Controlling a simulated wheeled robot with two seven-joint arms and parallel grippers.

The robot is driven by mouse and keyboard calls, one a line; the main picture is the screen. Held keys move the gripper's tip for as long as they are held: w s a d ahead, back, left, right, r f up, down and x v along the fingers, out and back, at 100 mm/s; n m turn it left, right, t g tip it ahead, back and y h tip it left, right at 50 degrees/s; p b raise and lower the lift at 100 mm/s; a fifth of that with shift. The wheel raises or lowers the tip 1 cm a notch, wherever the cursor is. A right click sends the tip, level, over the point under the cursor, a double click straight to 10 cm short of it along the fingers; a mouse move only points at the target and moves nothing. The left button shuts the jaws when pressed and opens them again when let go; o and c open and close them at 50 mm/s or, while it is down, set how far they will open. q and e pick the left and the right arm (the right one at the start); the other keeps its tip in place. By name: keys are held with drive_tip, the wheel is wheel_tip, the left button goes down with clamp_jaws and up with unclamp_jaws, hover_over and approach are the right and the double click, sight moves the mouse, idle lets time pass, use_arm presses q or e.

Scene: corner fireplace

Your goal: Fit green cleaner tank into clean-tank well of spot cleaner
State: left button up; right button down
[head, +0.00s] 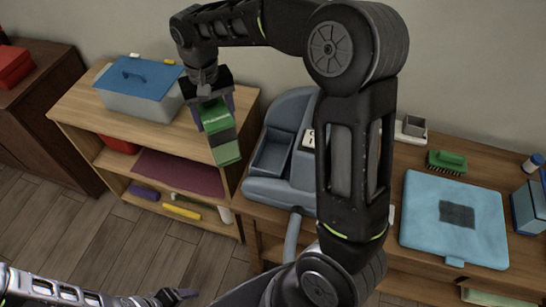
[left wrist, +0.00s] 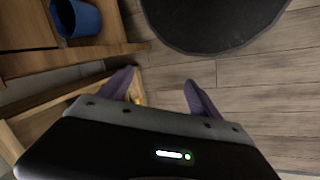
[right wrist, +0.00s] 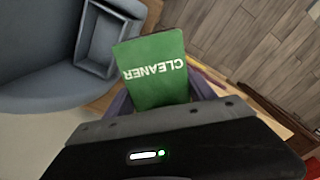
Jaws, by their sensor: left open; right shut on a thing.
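The green cleaner tank (head: 222,137) is held in my right gripper (head: 211,103), in the air in front of the shelf unit and left of the spot cleaner. In the right wrist view the tank (right wrist: 154,72) shows its "CLEANER" label upside down between the fingers. The blue-grey spot cleaner (head: 278,190) stands on the wooden table, with an open rectangular well (head: 272,152) on its left side. That well also shows in the right wrist view (right wrist: 108,37), apart from the tank. My right arm hides part of the cleaner. My left gripper (left wrist: 160,88) is open and empty, low above the floor.
A lidded bin (head: 140,92) stands on the shelf unit (head: 85,113). On the table are a green brush (head: 446,161), a light blue folded cloth or mat (head: 420,205) with a dark patch, and a blue box (head: 530,205). A blue cup (left wrist: 77,18) shows in the left wrist view.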

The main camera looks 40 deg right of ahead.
use_arm(q)
drive_tip(key=shift+o, duration=1)
wheel_tip(320, 180, up, 4)
drive_tip(key=p, duration=0.3)
drive_tip(key=shift+s+a+f, duration=0.1)
drive_tip(key=shift+s+f, duration=0.05)
drive_tip(key=shift+f, duration=0.1)
drive_tip(key=shift+s+a+r+p, duration=0.1)
drive_tip(key=shift+s+r+p, duration=0.05)
drive_tip(key=shift+r+p, duration=0.7)
use_arm(e)
drive_tip(key=s+d+r+m, duration=0.4)
drive_tip(key=d+r, duration=0.1)
drive_tip(key=r, duration=0.3)
drive_tip(key=s+d+r+m, duration=0.4)
drive_tip(key=s+d+r, duration=0.1)
drive_tip(key=r, duration=0.3)
drive_tip(key=shift+s+d+r, duration=0.2)
drive_tip(key=shift+s+d, duration=0.05)
drive_tip(key=shift+d, duration=0.05)
use_arm(q)
drive_tip(key=shift+f, duration=0.15)
use_arm(e)
drive_tip(key=shift+f, duration=0.1)
